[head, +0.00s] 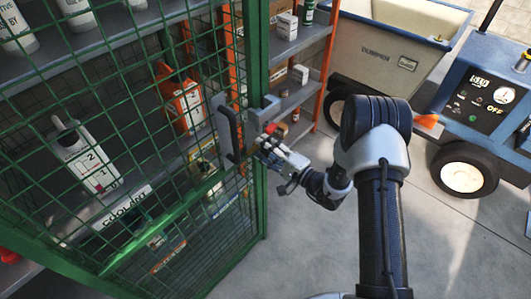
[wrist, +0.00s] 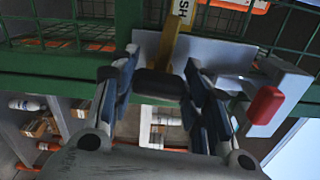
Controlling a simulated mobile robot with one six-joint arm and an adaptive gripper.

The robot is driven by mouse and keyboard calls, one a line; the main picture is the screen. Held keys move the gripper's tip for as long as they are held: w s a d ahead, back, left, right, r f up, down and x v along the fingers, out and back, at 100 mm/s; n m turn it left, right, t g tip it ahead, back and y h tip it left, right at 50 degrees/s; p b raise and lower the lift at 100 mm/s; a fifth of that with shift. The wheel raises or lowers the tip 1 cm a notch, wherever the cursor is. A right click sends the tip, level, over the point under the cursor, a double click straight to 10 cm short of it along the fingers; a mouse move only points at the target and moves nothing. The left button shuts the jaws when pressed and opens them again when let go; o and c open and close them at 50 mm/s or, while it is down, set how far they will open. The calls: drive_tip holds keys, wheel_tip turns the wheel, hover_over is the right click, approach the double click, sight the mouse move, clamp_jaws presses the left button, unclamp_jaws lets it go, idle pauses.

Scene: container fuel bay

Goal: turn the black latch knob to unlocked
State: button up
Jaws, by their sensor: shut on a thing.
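The black latch knob (wrist: 158,84) sits between the two fingers of my gripper (wrist: 160,66) in the wrist view, in front of a grey plate on the green cage door. My gripper is shut on it. In the head view my gripper (head: 264,150) is at the door's edge post, and the fingers largely hide the knob. A yellow strip (wrist: 182,18) with partly hidden lettering runs up from behind the knob. A grey latch block with a red end (wrist: 265,105) is to the right of the fingers. The knob's exact angle is hard to tell.
A black vertical handle (head: 229,134) is on the green mesh door (head: 130,130), just left of my gripper. Shelves with bottles and an orange jug (head: 186,106) are behind the mesh. A blue cart (head: 475,100) stands at right. The floor (head: 310,240) in front is clear.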

drive_tip(key=shift+n+b, duration=0.4)
drive_tip(key=shift+n, duration=0.2)
drive_tip(key=o, duration=1.1)
drive_tip(key=shift+c, duration=0.2)
drive_tip(key=shift+d, duration=0.1)
drive_tip(key=v, duration=1.2)
